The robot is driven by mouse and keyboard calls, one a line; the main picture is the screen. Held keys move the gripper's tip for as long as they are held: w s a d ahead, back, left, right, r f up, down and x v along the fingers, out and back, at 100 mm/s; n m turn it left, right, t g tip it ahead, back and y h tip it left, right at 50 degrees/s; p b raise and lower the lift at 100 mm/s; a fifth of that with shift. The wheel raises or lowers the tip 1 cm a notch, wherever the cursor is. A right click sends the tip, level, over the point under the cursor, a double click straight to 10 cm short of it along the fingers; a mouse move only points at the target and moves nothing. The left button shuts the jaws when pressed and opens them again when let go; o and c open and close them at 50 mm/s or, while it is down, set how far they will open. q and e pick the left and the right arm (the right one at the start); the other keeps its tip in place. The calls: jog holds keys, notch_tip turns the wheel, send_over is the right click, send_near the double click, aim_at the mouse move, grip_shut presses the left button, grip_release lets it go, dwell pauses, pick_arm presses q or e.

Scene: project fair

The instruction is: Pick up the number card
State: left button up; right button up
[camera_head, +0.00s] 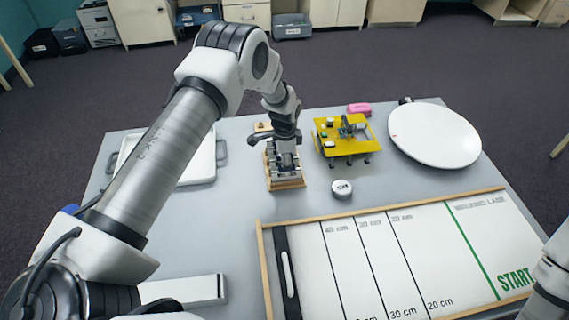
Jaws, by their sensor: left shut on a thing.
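My left gripper (286,163) points down over a small wooden stand (288,184) near the middle of the table. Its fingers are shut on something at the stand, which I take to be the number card. The card is hidden by the fingers and too small to make out. I cannot tell whether it is clear of the stand. Part of my right arm shows at the right edge, but its gripper is out of view.
A yellow board with small parts (345,137) stands right of the stand, with a pink block (359,108) behind it. A white round disc (434,134), a small white puck (342,189), a white tray (190,163) and a marked walking-lane board (400,250) share the grey table (240,215).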

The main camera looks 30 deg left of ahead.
pick_arm(q)
jog(key=shift+s+f, duration=0.35)
jog(key=shift+f, duration=0.15)
jog(key=shift+w+r, duration=0.1)
jog(key=shift+r, duration=0.25)
grip_shut()
jog(key=r, duration=0.1)
jog(key=r+b, duration=0.1)
jog(key=r, duration=0.1)
jog(key=w+r, duration=0.1)
jog(key=r, duration=0.1)
jog(key=shift+a+r+b, duration=0.15)
jog(key=shift+a+b, duration=0.15)
jog(key=shift+b, duration=0.05)
jog(key=r, duration=0.3)
jog(key=shift+s+d+r, duration=0.1)
jog(key=shift+s+d, duration=0.05)
jog(key=shift+s, duration=0.05)
jog(key=shift+r, duration=0.35)
jog(key=shift+w+f, duration=0.1)
jog(key=o, duration=0.6)
grip_release()
jog(key=o, duration=0.9)
